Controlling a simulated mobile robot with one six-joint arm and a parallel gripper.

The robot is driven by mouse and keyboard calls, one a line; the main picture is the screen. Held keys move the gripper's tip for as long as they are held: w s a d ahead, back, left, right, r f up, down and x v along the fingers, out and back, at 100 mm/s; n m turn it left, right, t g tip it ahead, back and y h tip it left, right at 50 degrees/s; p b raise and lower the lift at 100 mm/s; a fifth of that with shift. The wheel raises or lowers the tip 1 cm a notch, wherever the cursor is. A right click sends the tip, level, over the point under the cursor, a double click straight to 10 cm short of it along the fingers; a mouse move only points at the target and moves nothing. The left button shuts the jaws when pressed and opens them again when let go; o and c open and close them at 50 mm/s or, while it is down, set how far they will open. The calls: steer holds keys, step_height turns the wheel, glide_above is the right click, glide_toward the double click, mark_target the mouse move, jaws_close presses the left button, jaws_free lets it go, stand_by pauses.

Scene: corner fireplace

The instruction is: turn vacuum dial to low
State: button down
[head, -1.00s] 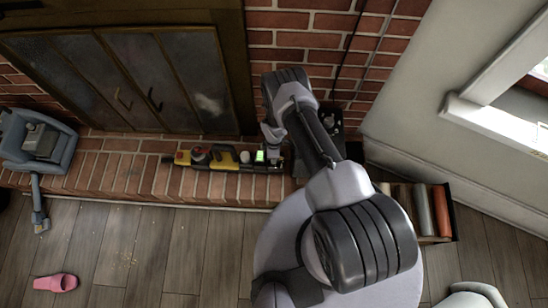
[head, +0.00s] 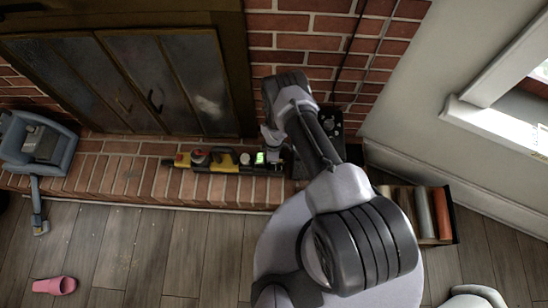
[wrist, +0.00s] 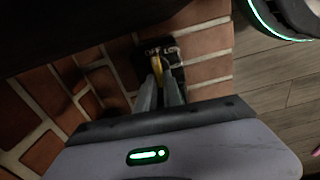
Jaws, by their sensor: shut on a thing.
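A yellow and black vacuum (head: 215,160) lies along the brick hearth in the head view. In the wrist view a small black dial plate (wrist: 172,51) with white lettering sits against the bricks; part of the lettering seems to read "OFF" and "LOW". A yellow dial (wrist: 156,66) stands on this plate, its tip near the lettering. My gripper (wrist: 160,88) is shut on the dial, with a grey finger on either side of its lower part. The fingers hide that part. In the head view my arm covers the fingers and the dial.
A fireplace (head: 130,80) with closed doors stands behind the hearth. A blue-grey appliance (head: 38,145) is at the far left, and a pink slipper (head: 55,285) lies on the floor. A box of rolls (head: 422,212) stands at right. The wooden floor at lower left is mostly clear.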

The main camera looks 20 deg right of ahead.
steer(key=m, duration=0.4)
steer(key=shift+w+d+m, duration=0.15)
steer(key=shift+w+m, duration=0.1)
steer(key=shift+m, duration=0.05)
steer(key=shift+w+d+m, duration=0.1)
steer(key=shift+d+m, duration=0.05)
steer(key=shift+m, duration=1.45)
steer(key=c, duration=1.5)
jaws_free()
step_height(320, 180, up, 17)
steer(key=p, duration=0.8)
steer(key=shift+r, duration=0.2)
